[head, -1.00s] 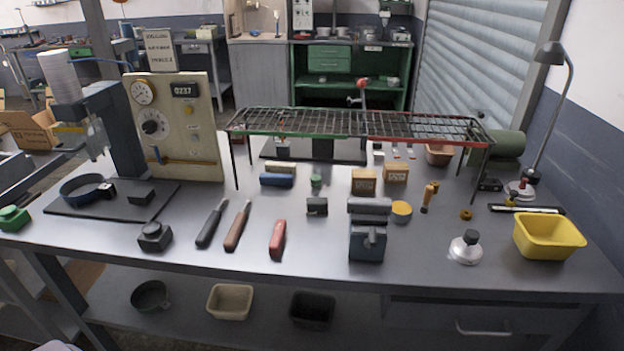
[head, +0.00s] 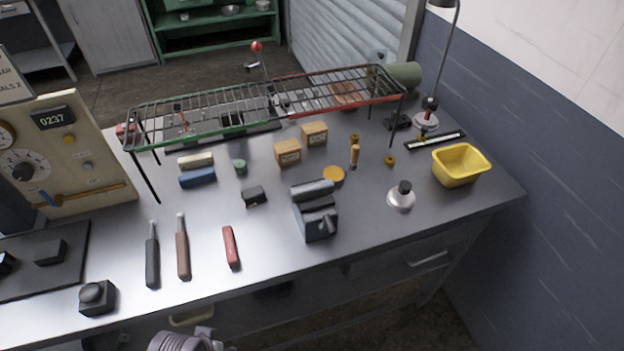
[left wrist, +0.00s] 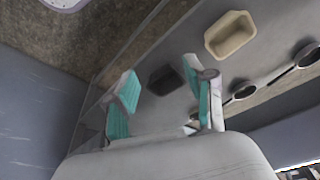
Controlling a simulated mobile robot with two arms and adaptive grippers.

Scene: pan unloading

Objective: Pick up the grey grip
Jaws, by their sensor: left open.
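A dark grey grip (head: 152,262) with a thin metal shank lies near the front edge of the workbench (head: 125,240) in the head view, left of a brown grip (head: 183,258) and a red grip (head: 231,247). A grey part of my own arm shows at the bottom edge of the head view, below the bench front. In the left wrist view my left gripper (left wrist: 161,90) is open, with teal pads and nothing between them that I can tell is held. The dark grey grip cannot be made out in the left wrist view. My right gripper is not in view.
A black block with a knob (head: 97,297) sits left of the grips, and a dark grey clamp-like device (head: 318,216) to their right. A wire rack (head: 240,115) stands behind. A cream bin (left wrist: 230,36) and a dark bin (left wrist: 165,79) show in the wrist view.

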